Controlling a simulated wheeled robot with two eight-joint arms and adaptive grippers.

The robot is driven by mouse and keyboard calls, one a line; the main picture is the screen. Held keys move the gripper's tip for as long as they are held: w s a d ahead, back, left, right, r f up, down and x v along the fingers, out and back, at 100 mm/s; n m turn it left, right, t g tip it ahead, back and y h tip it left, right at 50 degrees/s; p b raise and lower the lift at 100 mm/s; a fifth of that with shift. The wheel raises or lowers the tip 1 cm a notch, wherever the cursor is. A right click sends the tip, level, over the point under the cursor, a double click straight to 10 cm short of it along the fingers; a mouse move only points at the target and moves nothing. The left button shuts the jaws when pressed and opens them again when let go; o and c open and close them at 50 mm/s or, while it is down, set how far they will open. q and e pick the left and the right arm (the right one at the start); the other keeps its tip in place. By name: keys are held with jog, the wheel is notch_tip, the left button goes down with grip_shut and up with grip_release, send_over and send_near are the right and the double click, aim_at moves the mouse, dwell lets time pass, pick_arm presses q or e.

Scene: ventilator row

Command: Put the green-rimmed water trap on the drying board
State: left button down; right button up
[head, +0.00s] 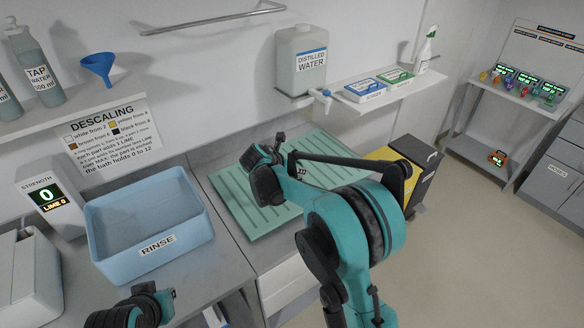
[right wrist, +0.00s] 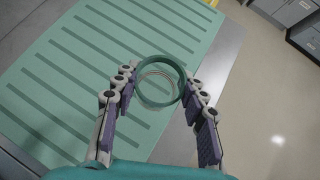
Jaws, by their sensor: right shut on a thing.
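The green-rimmed water trap (right wrist: 160,82) shows in the right wrist view as a green ring with a clear, see-through middle. My right gripper (right wrist: 162,88) is shut on it, with one finger on each side of the rim. The pale green drying board (right wrist: 60,75) with dark slots lies below the trap; I cannot tell whether they touch. In the head view the board (head: 228,200) lies on the counter, partly covered by my right arm, and I cannot make out the trap there. Of my left arm only a part shows at the bottom left, without its fingers.
A blue rinse basin (head: 175,249) stands left of the board. A yellow-and-black bin (head: 420,165) is beyond the board's right end. Above, a shelf holds a distilled water container (head: 301,62) and two small boxes. Much of the board's slotted surface is bare.

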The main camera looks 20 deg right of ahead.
jog(key=shift+w+a+f+b, duration=0.25)
jog(key=shift+w+f+b, duration=0.2)
jog(key=shift+w+f, duration=1.3)
jog(key=shift+w+a+f+b, duration=0.2)
jog(key=shift+w+f+b, duration=0.3)
jog(key=shift+w+f, duration=1.25)
jog(key=shift+w+a+f+b, duration=0.25)
jog(key=shift+w+f+b, duration=0.2)
jog(key=shift+w+f, duration=1.25)
jog(key=shift+s, duration=0.1)
jog(key=shift+f, duration=0.15)
jog(key=o, duration=1.2)
